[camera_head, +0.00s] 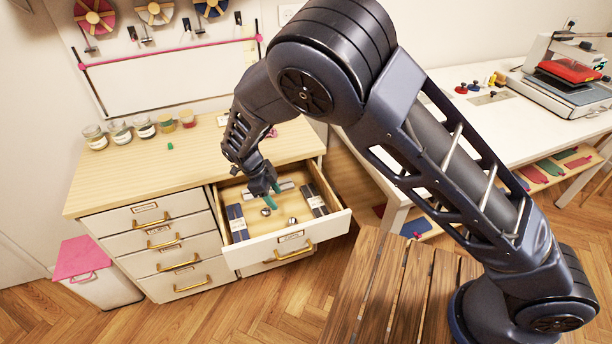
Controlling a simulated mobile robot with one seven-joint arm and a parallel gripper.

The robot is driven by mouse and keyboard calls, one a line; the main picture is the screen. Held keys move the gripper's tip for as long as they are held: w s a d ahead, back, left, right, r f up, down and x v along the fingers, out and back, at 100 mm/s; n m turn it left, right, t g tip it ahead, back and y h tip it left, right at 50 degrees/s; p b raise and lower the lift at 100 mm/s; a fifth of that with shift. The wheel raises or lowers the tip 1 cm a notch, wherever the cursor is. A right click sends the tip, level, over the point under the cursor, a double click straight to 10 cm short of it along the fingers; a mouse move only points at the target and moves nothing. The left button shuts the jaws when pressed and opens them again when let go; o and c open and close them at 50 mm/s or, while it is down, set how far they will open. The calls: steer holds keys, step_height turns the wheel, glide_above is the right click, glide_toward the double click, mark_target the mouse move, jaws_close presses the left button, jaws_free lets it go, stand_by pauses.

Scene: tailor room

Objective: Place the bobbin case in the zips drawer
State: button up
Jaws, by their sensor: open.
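The open drawer (262,248) is the top right one of a white cabinet with a wooden top. Two small, roundish metallic pieces lie on its floor, one on the left (265,212) and one on the right (292,221). One may be the bobbin case, but they are too small to tell apart. I see nothing held between the fingers. Whether they touch anything is unclear.
Dark packets lie along the drawer's left side (237,222) and right side (315,201), with a grey one (285,187) at the back. Several jars (145,126) line the back of the cabinet top (130,175). A wooden slatted surface (375,285) stands in front.

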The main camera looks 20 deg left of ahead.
steer(key=w+d+r+n+g+y, duration=0.2)
steer(key=w+d+r+n+y, duration=0.15)
steer(key=w+d+r, duration=1.7)
steer(key=w+d+r+n+y, duration=0.1)
steer(key=d+r, duration=0.2)
steer(key=d, duration=0.3)
steer(key=w+d+r+n, duration=0.1)
steer(key=d+r+n, duration=0.1)
steer(key=d+r, duration=0.3)
steer(key=w+d+r+n+y, duration=0.1)
steer(key=w+d+r, duration=0.1)
steer(key=d, duration=0.6)
steer(key=s+d+r+n+t, duration=0.1)
steer(key=s+d+r+n, duration=0.1)
steer(key=s+d, duration=0.3)
steer(key=s+d+r+n+t+h, duration=0.1)
steer(key=s+d, duration=0.4)
steer(key=d, duration=0.6)
steer(key=s+d+r+n+t, duration=0.3)
steer(key=s+d+n, duration=0.1)
steer(key=d, duration=0.5)
steer(key=shift+s, duration=0.6)
steer(key=shift+c, duration=0.4)
